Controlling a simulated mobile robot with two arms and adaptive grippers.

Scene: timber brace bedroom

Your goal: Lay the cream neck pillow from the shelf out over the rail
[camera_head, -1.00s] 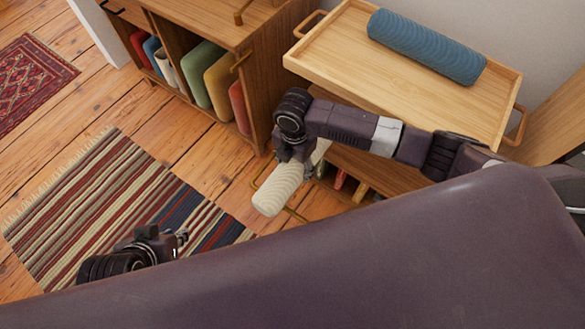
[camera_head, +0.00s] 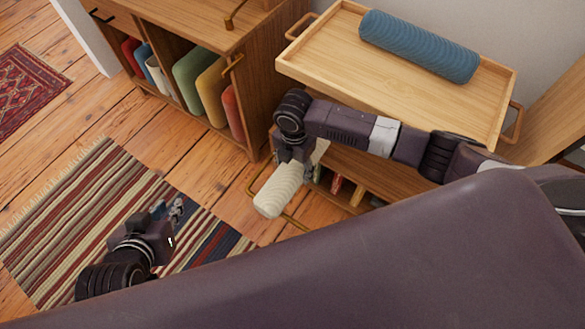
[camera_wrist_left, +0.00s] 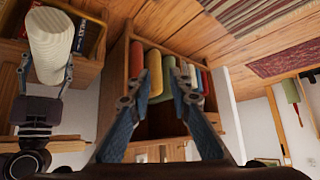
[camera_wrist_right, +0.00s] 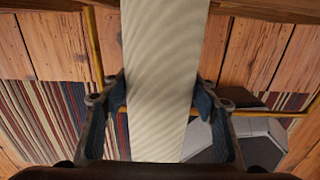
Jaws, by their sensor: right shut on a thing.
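The cream neck pillow (camera_head: 277,194), a ribbed roll, sticks out from beside the cart in the head view. My right gripper (camera_head: 297,160) is shut around it, and the right wrist view shows the pillow (camera_wrist_right: 162,60) between both fingers. The left wrist view shows the held pillow (camera_wrist_left: 52,45) too. My left gripper (camera_head: 176,208) is open and empty over the striped rug; its spread fingers (camera_wrist_left: 157,95) show in the left wrist view. A brass rail (camera_head: 294,219) runs below and beside the pillow, and it also shows in the right wrist view (camera_wrist_right: 98,45).
A wooden tray (camera_head: 365,70) on the cart holds a blue ribbed roll (camera_head: 420,45). A cabinet (camera_head: 262,85) with several coloured upright items stands behind. A lower shelf (camera_head: 372,172) holds small items. The striped rug (camera_head: 75,220) and open floor (camera_head: 100,115) lie left.

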